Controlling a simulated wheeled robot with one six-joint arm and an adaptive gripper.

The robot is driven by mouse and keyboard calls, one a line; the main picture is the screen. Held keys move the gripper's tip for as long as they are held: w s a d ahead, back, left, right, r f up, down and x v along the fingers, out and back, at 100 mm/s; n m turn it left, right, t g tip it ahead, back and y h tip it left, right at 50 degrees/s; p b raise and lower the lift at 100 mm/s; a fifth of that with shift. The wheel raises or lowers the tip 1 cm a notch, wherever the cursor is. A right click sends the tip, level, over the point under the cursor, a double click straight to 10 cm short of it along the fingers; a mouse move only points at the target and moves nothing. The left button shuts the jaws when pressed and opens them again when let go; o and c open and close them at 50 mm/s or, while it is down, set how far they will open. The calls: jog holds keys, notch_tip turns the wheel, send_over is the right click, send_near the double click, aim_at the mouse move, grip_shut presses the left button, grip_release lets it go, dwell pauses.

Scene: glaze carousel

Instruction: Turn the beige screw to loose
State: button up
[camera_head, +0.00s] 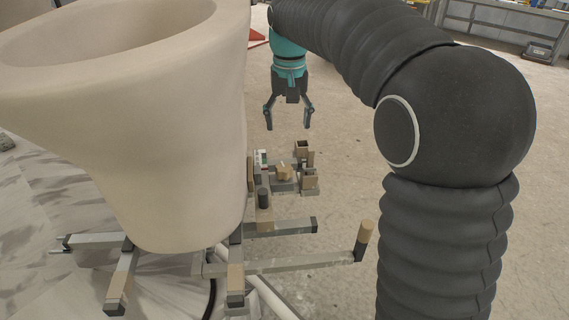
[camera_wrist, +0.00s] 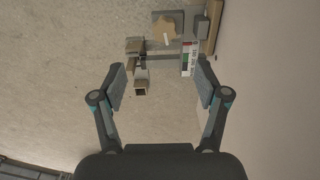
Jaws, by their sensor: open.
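The beige screw (camera_head: 284,173) is a lobed knob with a pale pointer mark, mounted on a small grey bracket beside the big vessel. In the wrist view the screw (camera_wrist: 165,28) lies near the top edge, on a grey square plate, beyond my fingertips. A label strip (camera_wrist: 189,58) with red, green and white bands and small lettering sits beside it; I cannot read the lettering. My gripper (camera_head: 288,127) is open and empty, pointing down above the bracket and apart from the screw. Its spread fingers also show in the wrist view (camera_wrist: 163,85).
A large cream vessel (camera_head: 190,130) stands close at the left of the bracket. Grey metal arms with beige-tipped posts (camera_head: 362,240) spread out below it. A small open square socket (camera_wrist: 140,87) lies between my fingers in the wrist view.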

aim_at(284, 167)
jog(key=f, duration=0.4)
jog(key=f+b, duration=0.1)
jog(key=f, duration=0.4)
jog(key=w+a+f+b, duration=0.1)
jog(key=f, duration=0.4)
jog(key=shift+f, duration=0.25)
jog(key=c, duration=1.2)
jog(key=shift+o, duration=0.2)
